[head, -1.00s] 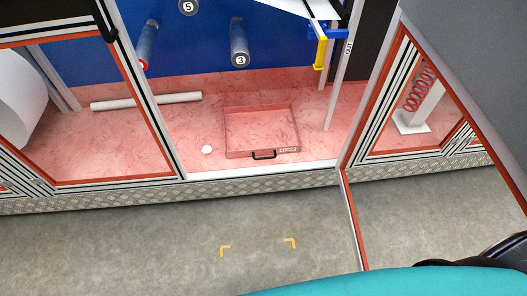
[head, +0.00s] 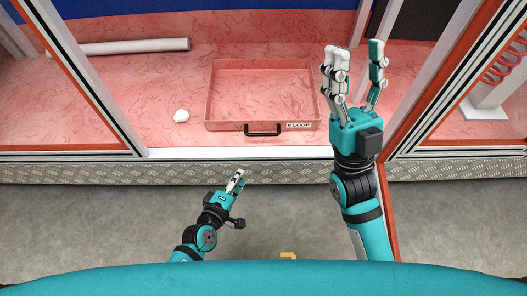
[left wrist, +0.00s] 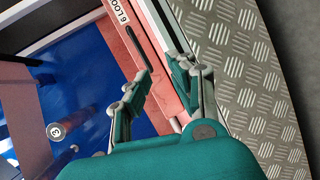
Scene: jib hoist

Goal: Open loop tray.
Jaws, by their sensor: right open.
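The loop tray is a shallow, empty pink-red tray (head: 212,98) on the marbled pink floor of the enclosure. Its front wall has a black handle (head: 263,130) and a label ending in LOOP (head: 299,126). My left gripper (head: 239,176) is in front of the enclosure's sill, below and left of the handle, not touching it. In the left wrist view its fingers (left wrist: 162,73) are apart with nothing held, and the dark handle (left wrist: 135,46) lies beyond them. My right gripper (head: 354,58) is open and empty, to the right of the tray.
A white tube (head: 120,47) lies at the back left. A small white lump (head: 181,115) lies left of the tray. Framed panels (head: 450,75) flank the opening.

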